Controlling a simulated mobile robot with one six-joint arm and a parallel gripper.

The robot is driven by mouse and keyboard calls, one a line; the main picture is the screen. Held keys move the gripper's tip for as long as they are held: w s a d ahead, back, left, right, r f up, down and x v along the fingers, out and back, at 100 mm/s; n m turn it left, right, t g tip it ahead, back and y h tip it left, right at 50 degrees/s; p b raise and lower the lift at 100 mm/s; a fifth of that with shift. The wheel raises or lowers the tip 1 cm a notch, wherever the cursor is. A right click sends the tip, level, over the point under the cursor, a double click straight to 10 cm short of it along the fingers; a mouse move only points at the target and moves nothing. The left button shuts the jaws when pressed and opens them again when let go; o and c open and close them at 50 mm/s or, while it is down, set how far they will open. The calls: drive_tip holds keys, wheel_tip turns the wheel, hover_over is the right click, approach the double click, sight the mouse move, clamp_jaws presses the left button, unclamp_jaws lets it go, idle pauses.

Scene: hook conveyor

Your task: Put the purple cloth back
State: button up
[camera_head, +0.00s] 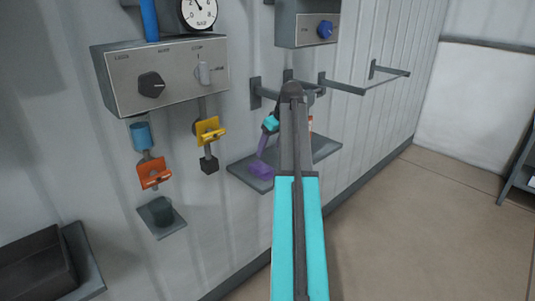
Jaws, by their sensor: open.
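The purple cloth (260,168) is at the grey wall shelf (325,148). Its lower part spreads on the shelf's left end, and a narrow strip of purple rises toward a small cyan part of my wrist. My arm reaches up through the middle of the picture and bends over toward the wall. My gripper (268,129) is open, low behind the arm's bend, close to the top of the purple strip. Its fingers are mostly hidden, and I cannot tell whether they touch the cloth.
A dark wall rail (342,86) stands out above the shelf. The floor (440,225) at right is clear.

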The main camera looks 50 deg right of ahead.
drive_tip(key=shift+s+r, duration=0.2)
drive_tip(key=shift+r, duration=0.25)
idle(0.6)
